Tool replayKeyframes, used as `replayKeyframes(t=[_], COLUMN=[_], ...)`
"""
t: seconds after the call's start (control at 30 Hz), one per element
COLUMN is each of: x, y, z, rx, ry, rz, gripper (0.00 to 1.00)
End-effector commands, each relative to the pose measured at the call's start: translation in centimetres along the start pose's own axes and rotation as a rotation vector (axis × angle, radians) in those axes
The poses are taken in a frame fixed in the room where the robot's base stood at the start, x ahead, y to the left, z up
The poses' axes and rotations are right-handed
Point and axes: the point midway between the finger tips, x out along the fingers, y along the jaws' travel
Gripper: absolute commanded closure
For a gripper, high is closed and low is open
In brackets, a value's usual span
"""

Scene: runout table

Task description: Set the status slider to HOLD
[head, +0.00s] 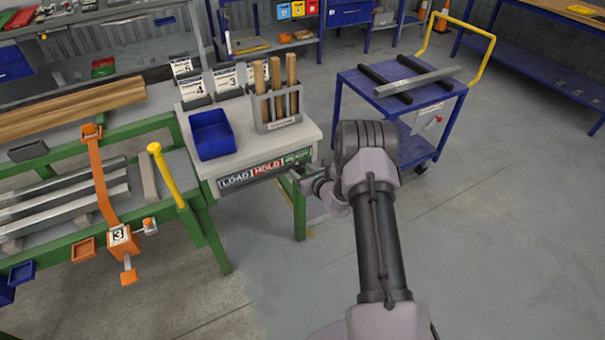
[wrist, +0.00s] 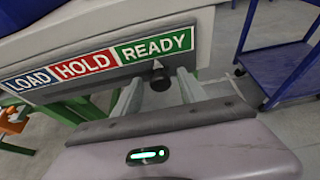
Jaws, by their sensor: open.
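The status slider strip (wrist: 97,66) runs along the front edge of the small bench, with blue LOAD, red HOLD and green READY fields from left to right. It also shows in the head view (head: 265,168). The dark slider knob (wrist: 160,83) sits below the READY field, and its pale pointer points up at READY. My gripper (wrist: 161,77) is open, with one finger on each side of the knob in the wrist view. I cannot tell whether either finger touches it. In the head view my gripper (head: 299,178) is at the right end of the strip, and my arm hides the knob.
A blue bin (head: 212,135) and a holder with wooden-handled tools (head: 277,112) stand on the bench top. A green rack with metal bars (head: 65,195) is at left, with a yellow lever (head: 167,175). A blue cart (head: 405,100) stands at right. Floor at right is clear.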

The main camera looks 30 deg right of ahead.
Motion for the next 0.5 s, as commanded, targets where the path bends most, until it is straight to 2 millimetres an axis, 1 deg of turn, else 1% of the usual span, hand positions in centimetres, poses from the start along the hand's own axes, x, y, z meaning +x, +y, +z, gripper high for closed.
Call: replayKeyframes(t=[0.1,0.13,0.27,0.3,0.37,0.4,0.5], x=[-0.04,-0.04,-0.05,-0.06,-0.06,-0.06,-0.07], y=[0.00,0.01,0.01,0.01,0.01,0.01,0.01], z=[0.03,0.03,0.02,0.02,0.02,0.02,0.02], rx=[0.000,0.000,0.000,0.000,0.000,0.000,0.000], ry=[0.000,0.000,0.000,0.000,0.000,0.000,0.000], rz=[0.000,0.000,0.000,0.000,0.000,0.001,0.001], gripper=[0.51,0.53,0.78,0.86,0.98,1.00,1.00])
